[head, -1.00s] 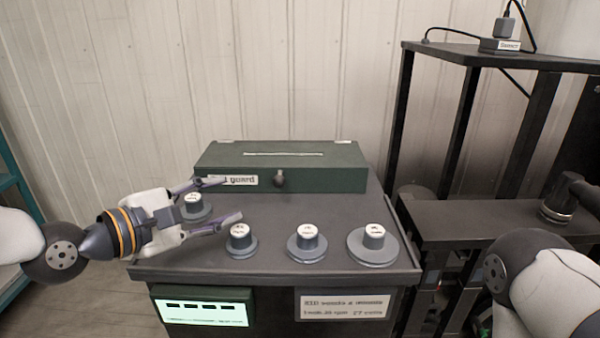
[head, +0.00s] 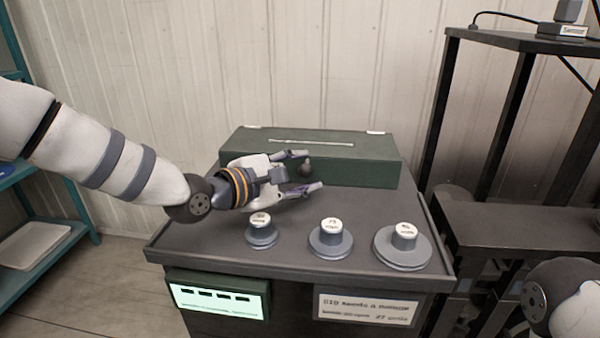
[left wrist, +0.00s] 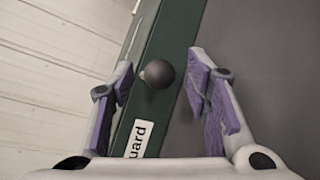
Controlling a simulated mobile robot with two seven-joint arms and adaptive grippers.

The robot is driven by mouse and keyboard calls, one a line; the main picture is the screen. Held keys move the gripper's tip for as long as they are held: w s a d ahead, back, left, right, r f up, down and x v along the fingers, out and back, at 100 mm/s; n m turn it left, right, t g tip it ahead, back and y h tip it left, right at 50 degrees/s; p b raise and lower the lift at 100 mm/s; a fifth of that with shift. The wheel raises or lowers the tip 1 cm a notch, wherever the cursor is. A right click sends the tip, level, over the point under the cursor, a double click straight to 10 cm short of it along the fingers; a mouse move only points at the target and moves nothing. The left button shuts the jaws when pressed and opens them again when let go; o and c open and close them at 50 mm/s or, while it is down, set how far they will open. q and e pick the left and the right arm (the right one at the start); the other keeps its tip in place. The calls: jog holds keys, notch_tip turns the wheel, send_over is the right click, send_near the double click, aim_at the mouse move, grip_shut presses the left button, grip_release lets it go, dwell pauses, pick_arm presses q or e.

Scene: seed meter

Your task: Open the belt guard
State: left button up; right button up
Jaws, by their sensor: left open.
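The belt guard (head: 365,167) is a long dark green box at the back of the grey bench top, with its lid down. Its dark round knob (head: 305,168) is on the front face, near my left gripper's fingertips. My left gripper (head: 311,171) is open and empty, in front of the guard, and hides part of its front and label. In the left wrist view, the knob (left wrist: 158,74) lies between the two open purple-padded fingers (left wrist: 160,66), with no finger visibly touching it. My right gripper is out of view.
Three grey labelled discs with upright hubs (head: 262,232), (head: 331,239), (head: 403,248) stand along the bench front (head: 290,272). A dark shelf frame (head: 520,41) stands at right and a teal rack (head: 62,258) at left. A pale wall is close behind.

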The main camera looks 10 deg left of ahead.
pick_arm(q)
grip_shut()
jog(key=shift+r, duration=0.15)
jog(key=r+g, duration=0.1)
jog(key=r, duration=0.2)
jog(key=w+r+n+g+y+p, duration=0.1)
jog(key=r, duration=0.2)
jog(key=r+n+g+p, duration=0.1)
jog(key=r+g, duration=0.1)
jog(key=r, duration=0.1)
jog(key=shift+w, duration=0.3)
jog(key=shift+w+r+n+g+y, duration=0.4)
jog(key=shift+w+r+g, duration=0.25)
jog(key=shift+r+g, duration=0.3)
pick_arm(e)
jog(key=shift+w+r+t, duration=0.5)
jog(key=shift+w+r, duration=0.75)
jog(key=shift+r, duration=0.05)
